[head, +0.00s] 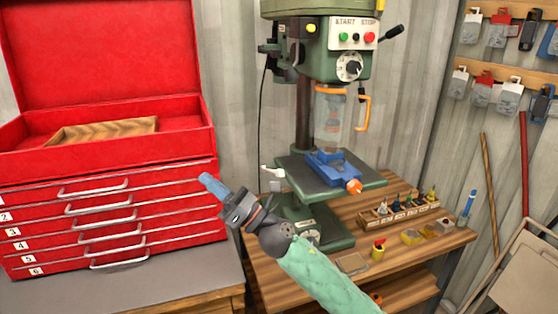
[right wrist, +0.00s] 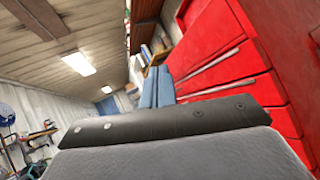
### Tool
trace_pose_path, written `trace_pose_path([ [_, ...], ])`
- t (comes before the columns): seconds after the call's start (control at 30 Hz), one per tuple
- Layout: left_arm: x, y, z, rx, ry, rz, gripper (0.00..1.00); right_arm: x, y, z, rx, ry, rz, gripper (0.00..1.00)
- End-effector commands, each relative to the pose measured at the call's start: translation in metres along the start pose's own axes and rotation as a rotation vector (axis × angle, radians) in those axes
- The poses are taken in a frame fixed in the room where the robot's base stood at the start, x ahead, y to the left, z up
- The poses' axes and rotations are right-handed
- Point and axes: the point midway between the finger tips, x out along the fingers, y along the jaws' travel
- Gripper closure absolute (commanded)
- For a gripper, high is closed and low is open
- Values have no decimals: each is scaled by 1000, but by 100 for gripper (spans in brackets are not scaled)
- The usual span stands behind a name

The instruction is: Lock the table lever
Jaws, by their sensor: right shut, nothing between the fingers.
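The green drill press (head: 305,100) stands on a wooden bench. A small pale lever (head: 273,173) sticks out at the left of its dark work table (head: 300,178); I take it to be the table lever. Whether it is locked I cannot tell. My right gripper (head: 208,182) is shut and empty, its blue fingers pointing up and left. It is left of the lever and apart from it, in front of the red tool chest. In the right wrist view the shut blue fingers (right wrist: 157,87) show beside the red drawers, and the lever is not visible. My left gripper is out of view.
The red tool chest (head: 110,200) with its lid open stands at the left on a grey-topped cabinet (head: 130,283). A blue vise (head: 332,167) sits on the press table. The wooden bench (head: 395,250) holds a rack of bits (head: 398,212) and a small red cup (head: 378,249).

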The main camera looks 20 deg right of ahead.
Motion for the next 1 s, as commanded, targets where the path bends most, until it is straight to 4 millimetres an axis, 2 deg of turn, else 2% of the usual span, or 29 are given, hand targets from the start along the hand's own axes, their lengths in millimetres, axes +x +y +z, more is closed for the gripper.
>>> trace_pose_path([
  [0.03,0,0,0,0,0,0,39,9,6,0,-74,32,54,100],
  [0.2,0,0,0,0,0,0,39,29,24,-6,-328,139,235,100],
  [0.5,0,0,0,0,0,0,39,44,34,-22,-765,334,556,100],
  [0.77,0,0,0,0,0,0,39,42,17,-29,-1118,518,833,100],
  [1.0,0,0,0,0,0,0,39,33,-18,-19,-1404,713,1089,100],
])
